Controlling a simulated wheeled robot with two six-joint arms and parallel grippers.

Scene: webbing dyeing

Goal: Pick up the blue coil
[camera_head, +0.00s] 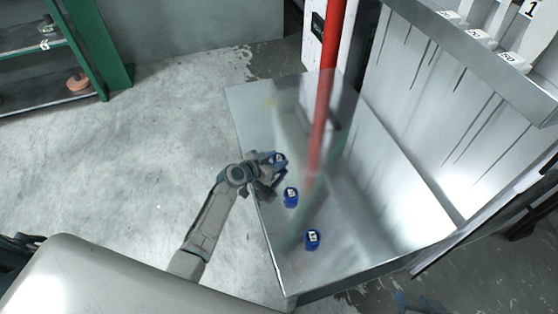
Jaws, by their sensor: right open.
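Three small blue coils with white labels lie in a row on the metal table (380,215). The far blue coil (281,159) is right at my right gripper (272,178), which is open, and is partly hidden by it. I cannot tell whether the fingers touch it. The middle blue coil (291,198) lies just to the right of the gripper, and the near blue coil (313,240) lies towards the near end of the table. A dark part at the left edge looks like my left gripper (20,245); its jaws cannot be made out.
A metal tank with numbered labels (490,55) rises at the right. A green shelf (95,45) stands at the far left. The floor left of the table is clear.

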